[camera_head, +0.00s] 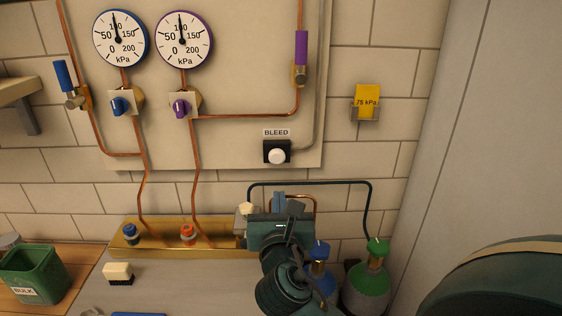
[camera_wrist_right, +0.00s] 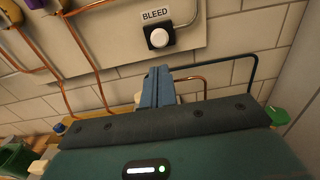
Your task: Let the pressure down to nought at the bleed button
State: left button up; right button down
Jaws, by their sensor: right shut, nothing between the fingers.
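The bleed button (camera_head: 277,156) is a white round knob on a black box under a BLEED label, low on the wall panel. It also shows in the right wrist view (camera_wrist_right: 159,38). Two gauges hang at the panel's upper left, one blue-rimmed (camera_head: 121,38) and one purple-rimmed (camera_head: 183,39). Both needles point almost straight up, near the 100 mark. My right gripper (camera_head: 279,198) is shut and empty, below the button and apart from it. Its closed fingers also show in the right wrist view (camera_wrist_right: 158,86), pointing up towards the button. My left gripper does not show.
Blue (camera_head: 121,105) and purple (camera_head: 181,107) knobs sit below the gauges, joined by copper pipes. A yellow 75 kPa tag (camera_head: 367,99) is on the wall. A green-topped cylinder (camera_head: 369,278) stands right of my arm. A green BULK bin (camera_head: 35,273) is at left.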

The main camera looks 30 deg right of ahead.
aim_at(277, 159)
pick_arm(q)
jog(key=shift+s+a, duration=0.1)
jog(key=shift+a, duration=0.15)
pick_arm(e)
jog(key=shift+a, duration=0.1)
jog(key=x, duration=1.4)
jog(key=shift+p, duration=0.3)
